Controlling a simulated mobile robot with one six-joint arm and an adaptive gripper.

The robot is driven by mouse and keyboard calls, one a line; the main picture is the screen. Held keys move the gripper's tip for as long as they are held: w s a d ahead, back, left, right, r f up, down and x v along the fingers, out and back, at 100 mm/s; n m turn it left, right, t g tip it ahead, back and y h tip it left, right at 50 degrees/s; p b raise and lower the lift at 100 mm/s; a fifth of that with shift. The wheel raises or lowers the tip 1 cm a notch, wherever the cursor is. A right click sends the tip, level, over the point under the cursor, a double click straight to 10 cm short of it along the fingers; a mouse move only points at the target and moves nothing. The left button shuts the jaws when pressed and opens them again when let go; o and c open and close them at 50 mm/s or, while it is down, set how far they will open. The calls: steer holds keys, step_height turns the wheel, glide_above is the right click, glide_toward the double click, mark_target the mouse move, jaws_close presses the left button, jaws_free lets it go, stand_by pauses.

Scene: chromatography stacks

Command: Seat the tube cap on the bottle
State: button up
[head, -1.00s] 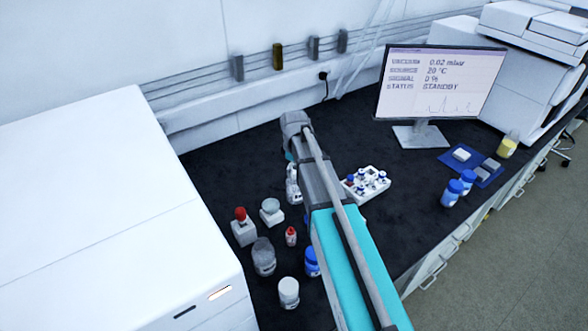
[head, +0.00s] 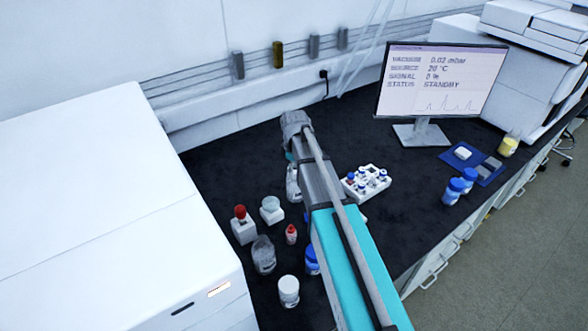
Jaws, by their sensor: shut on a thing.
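My arm reaches over the dark bench, and its teal and grey links hide what lies under them. My gripper and anything in it are hidden behind the arm. No tube cap can be made out. A pale, clear object (head: 292,183) shows partly at the arm's left edge; I cannot tell what it is. A clear, grey-looking bottle (head: 263,256) stands left of the arm. A blue-capped bottle (head: 311,262) is partly covered by the arm. I cannot tell which bottle is the task's.
Nearby stand a white jar (head: 288,291), a small red-capped bottle (head: 291,234), a red-topped item on a white block (head: 243,232) and a pale dome on another block (head: 271,210). A white vial rack (head: 348,188) is right of the arm. A monitor (head: 440,85) stands behind.

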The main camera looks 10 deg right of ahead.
steer(key=o, duration=1)
steer(key=shift+r, duration=0.1)
steer(key=shift+r+p, duration=3.45)
steer(key=shift+p, duration=0.1)
steer(key=s+m, duration=1.1)
steer(key=s, duration=0.9)
steer(key=shift+s, duration=0.2)
steer(key=shift+d, duration=0.1)
